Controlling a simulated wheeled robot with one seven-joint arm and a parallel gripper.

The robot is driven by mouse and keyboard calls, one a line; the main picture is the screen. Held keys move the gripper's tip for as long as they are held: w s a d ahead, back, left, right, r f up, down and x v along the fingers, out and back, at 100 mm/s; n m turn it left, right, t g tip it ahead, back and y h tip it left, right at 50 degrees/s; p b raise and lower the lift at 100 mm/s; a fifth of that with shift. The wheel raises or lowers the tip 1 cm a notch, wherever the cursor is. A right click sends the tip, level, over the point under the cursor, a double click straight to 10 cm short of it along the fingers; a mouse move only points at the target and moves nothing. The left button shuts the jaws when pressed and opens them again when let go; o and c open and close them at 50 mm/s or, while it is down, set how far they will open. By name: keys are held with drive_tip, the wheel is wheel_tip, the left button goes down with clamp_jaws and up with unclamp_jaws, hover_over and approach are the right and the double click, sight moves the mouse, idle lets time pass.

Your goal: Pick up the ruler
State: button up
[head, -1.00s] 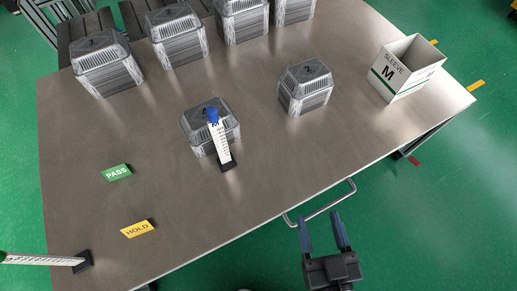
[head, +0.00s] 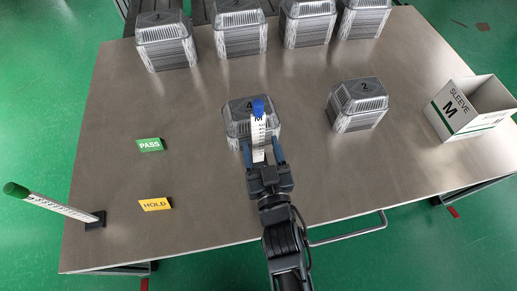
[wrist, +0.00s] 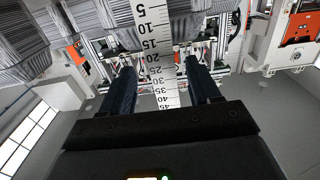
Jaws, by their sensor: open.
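A white ruler (head: 258,130) with a blue top and black markings stands upright in front of the stack of trays marked 4. Its numbered face also shows in the wrist view (wrist: 153,42), upper middle, lined up between the fingers. My gripper (head: 262,150) is open, with one finger on each side of the ruler's lower part in the head view. In the wrist view both blue fingers (wrist: 160,78) are apart, with gaps to the ruler. I cannot tell how deep the ruler sits between them. The ruler's foot is hidden by my gripper. A second ruler (head: 60,206), green-topped, leans from a dark block at the left edge.
Stack 4 (head: 238,112) is right behind the ruler. Stack 2 (head: 357,105) stands to the right, with several stacks along the back. A white sleeve box (head: 470,112) is far right. Green PASS (head: 150,145) and yellow HOLD (head: 155,204) signs lie left, with bare table (head: 200,170) around.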

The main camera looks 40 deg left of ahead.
sight(259, 142)
drive_tip(key=x, duration=0.4)
drive_tip(key=shift+a+b, duration=0.2)
drive_tip(key=shift+b, duration=0.2)
clamp_jaws()
